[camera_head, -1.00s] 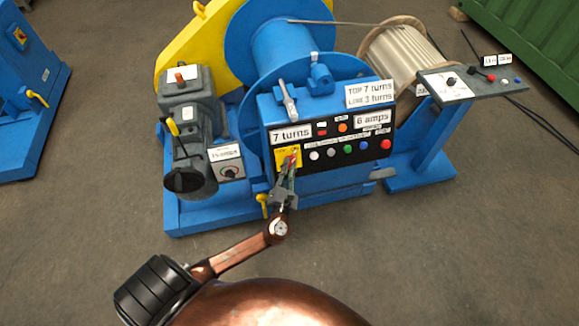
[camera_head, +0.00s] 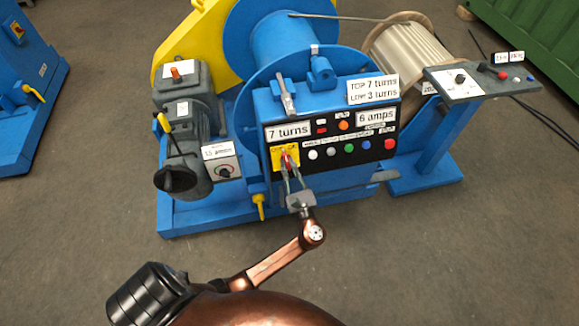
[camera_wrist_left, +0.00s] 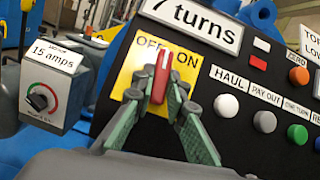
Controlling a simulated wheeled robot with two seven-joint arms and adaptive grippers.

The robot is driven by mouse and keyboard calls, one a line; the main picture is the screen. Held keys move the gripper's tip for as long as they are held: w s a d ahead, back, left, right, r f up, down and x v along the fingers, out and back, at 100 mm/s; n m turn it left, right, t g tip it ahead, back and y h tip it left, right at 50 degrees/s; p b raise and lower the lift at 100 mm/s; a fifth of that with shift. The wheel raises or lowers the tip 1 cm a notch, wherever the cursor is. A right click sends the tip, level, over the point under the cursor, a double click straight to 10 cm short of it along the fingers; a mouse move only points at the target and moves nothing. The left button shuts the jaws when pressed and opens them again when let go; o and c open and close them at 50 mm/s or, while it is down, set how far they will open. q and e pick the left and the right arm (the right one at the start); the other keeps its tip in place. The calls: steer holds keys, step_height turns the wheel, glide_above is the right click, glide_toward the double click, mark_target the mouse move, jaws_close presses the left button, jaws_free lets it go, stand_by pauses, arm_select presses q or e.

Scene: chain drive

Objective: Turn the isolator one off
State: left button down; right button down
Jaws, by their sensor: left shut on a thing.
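The isolator's red handle (camera_head: 289,159) sits on a yellow plate (camera_head: 276,160) at the left of the black control panel. In the left wrist view the red handle (camera_wrist_left: 161,78) stands nearly upright, its top between the OFF and ON words on the yellow plate (camera_wrist_left: 126,76). My left gripper (camera_head: 288,170) reaches up to it from below. In the left wrist view its green-padded fingers (camera_wrist_left: 162,92) are closed on both sides of the handle and hide its lower part. My right gripper is not in view.
The black panel (camera_head: 330,170) has several coloured buttons right of the isolator. A grey box with a dial (camera_head: 222,163) stands left of it. A yellow-handled lever (camera_head: 260,205) is below. A grey control desk (camera_head: 500,80) stands at the right. Another blue machine (camera_head: 28,120) is at far left.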

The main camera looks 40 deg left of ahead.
arm_select(q)
steer(key=n+g, duration=0.1)
steer(key=n, duration=0.1)
steer(key=n+g+y, duration=0.1)
steer(key=n+g, duration=0.1)
steer(key=n, duration=0.1)
steer(key=shift+w+d+f+b, duration=0.1)
steer(key=shift+w+d+b, duration=0.1)
steer(key=shift+b, duration=0.2)
steer(key=shift+w+n+g, duration=0.1)
steer(key=shift+n+g, duration=1.6)
steer(key=shift+n, duration=0.9)
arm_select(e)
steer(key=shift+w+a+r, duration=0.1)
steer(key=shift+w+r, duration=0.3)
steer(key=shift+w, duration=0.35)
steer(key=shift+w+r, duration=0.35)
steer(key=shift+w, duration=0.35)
arm_select(q)
steer(key=c, duration=1.9)
jaws_free()
steer(key=shift+r+y, duration=0.2)
steer(key=shift+y, duration=0.1)
steer(key=shift+c, duration=0.2)
steer(key=shift+d, duration=0.1)
steer(key=v, duration=0.7)
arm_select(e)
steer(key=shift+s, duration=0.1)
arm_select(q)
steer(key=shift+d, duration=0.15)
